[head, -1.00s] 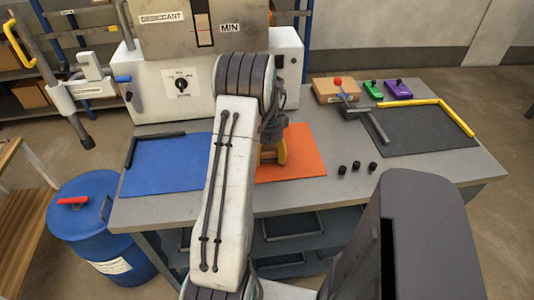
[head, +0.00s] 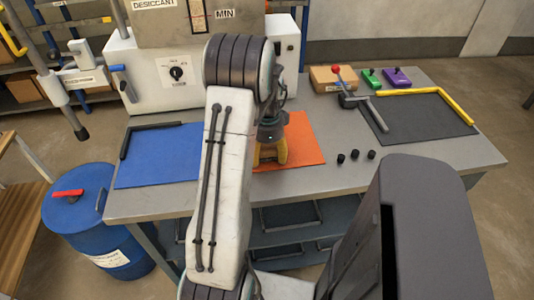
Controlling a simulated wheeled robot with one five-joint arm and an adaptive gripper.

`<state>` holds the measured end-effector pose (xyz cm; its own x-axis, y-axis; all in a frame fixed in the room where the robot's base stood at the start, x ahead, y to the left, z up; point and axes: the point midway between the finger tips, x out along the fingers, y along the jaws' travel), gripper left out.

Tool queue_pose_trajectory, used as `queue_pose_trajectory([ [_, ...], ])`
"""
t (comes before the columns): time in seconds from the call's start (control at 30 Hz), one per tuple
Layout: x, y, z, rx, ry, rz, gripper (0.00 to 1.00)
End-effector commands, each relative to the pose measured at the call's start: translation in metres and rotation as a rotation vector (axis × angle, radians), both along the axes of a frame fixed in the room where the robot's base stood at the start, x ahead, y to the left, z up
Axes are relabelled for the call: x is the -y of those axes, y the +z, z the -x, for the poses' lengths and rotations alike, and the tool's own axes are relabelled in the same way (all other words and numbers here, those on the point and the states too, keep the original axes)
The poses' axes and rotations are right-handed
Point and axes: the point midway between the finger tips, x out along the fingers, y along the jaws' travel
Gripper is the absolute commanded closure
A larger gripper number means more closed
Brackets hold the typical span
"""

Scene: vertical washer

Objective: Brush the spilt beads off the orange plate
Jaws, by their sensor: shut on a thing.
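The orange plate (head: 305,143) lies flat on the grey bench, right of my arm; its left part is hidden behind the arm. My gripper (head: 270,158) points down over the plate's left part, with yellow parts low down at the plate. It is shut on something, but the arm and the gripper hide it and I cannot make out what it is. I cannot make out any beads on the bare part of the plate. I cannot tell whether the gripper or what it holds touches the plate.
A blue mat (head: 150,165) lies left and a black mat (head: 410,118) with a yellow bar (head: 455,105) right. Several small black knobs (head: 355,154) stand right of the plate. The white desiccant machine (head: 150,70) stands behind. A blue drum (head: 75,215) is at left.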

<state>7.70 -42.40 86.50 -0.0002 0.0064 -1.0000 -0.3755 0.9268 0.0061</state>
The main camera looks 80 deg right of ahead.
Motion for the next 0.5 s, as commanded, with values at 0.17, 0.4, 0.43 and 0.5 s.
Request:
queue_pose_trajectory([
  [0.17,0.001,0.001,0.000,0.000,0.000,0.002,0.58],
  [0.4,0.001,0.011,0.000,0.000,0.000,0.003,0.58],
  [0.43,0.001,0.013,0.000,0.001,0.000,0.004,0.58],
  [0.5,0.001,0.019,0.000,0.001,0.000,0.004,0.58],
])
